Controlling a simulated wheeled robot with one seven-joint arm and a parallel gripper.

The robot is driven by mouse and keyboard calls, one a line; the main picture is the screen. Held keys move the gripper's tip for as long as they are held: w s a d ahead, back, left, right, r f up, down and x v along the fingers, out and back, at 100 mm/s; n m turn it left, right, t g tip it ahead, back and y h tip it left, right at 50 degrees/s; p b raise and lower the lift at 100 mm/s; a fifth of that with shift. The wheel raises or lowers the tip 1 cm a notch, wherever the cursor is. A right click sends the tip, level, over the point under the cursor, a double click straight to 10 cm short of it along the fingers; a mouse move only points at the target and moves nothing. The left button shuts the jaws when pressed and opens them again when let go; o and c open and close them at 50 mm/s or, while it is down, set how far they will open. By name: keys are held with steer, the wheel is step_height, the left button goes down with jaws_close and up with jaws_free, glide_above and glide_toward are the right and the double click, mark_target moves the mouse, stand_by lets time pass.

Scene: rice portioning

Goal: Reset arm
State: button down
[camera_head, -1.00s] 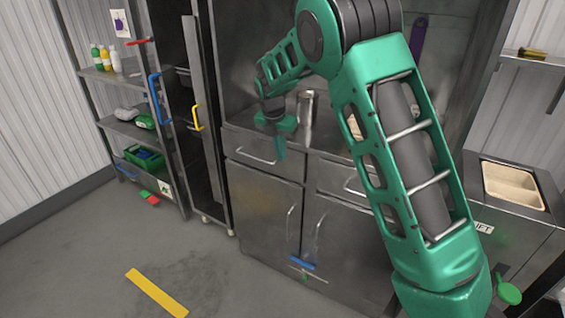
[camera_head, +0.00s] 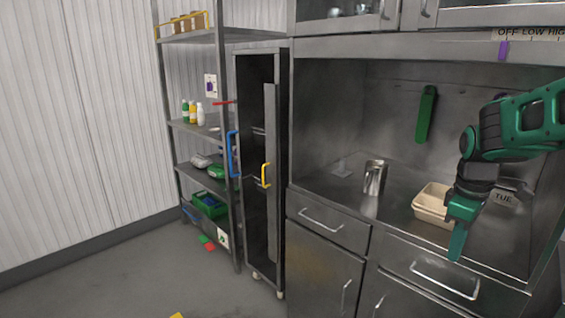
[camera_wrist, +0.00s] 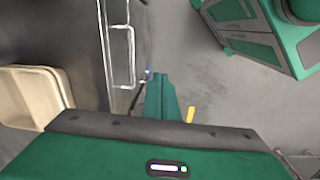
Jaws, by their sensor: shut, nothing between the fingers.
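My gripper (camera_head: 458,243) is in the head view at the right, green, pointing down in front of the counter's front edge, above a drawer. Its fingers are together with nothing between them. The fingers also show in the wrist view (camera_wrist: 160,100), over the grey floor beside a drawer handle. A beige divided container (camera_head: 430,203) stands on the counter just behind and left of my gripper, apart from it. The container also shows at the left of the wrist view (camera_wrist: 30,92).
A metal canister (camera_head: 375,178) stands on the steel counter (camera_head: 335,180). A tall narrow cabinet (camera_head: 262,150) with a yellow handle stands open to its left. Shelves (camera_head: 190,128) with bottles and bins are further left. The floor (camera_head: 150,275) at the lower left is mostly clear.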

steer(key=s+d+f+m, duration=0.1)
steer(key=s+f+m, duration=0.2)
steer(key=s+m, duration=1.1)
steer(key=s, duration=0.9)
steer(key=shift+y, duration=0.4)
steer(key=shift+d, duration=0.1)
